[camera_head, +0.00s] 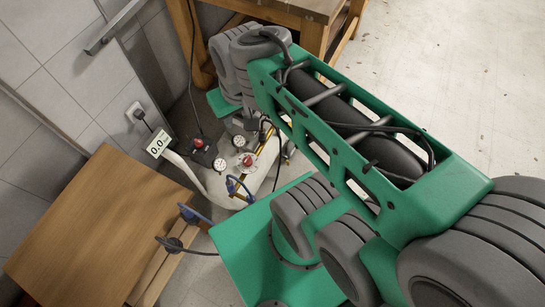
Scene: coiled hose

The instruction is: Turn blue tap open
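A white air compressor (222,184) with dials stands on the floor by the wall, left of my arm. A small blue part (235,187), which looks like the blue tap, sits at its front lower side. It is too small to tell which way its handle points. My green and grey arm reaches from the lower right to the top middle and covers the space to the right of the compressor. My gripper cannot be made out; I cannot tell its distance from the tap.
A wooden bench (300,15) stands behind. Open floor (450,80) lies at the upper right.

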